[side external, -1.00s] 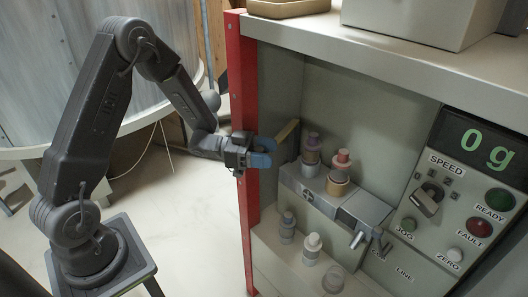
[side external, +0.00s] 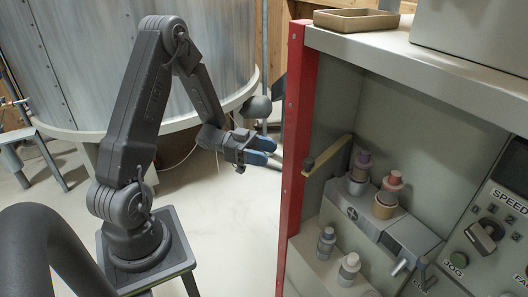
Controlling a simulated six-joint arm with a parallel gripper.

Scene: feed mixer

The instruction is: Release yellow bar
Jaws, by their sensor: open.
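The yellow bar (side external: 331,154) is a slim tan-yellow strip inside the grey cabinet, just right of its red post. It slants down to the left and has a dark knob (side external: 309,164) at its near end. My gripper (side external: 268,151) has blue fingers, is open with a gap between them, and looks empty. It is in the air left of the red post, apart from the bar.
The red post (side external: 299,125) stands between my gripper and the bar. A tan tray (side external: 356,20) lies on the cabinet top.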

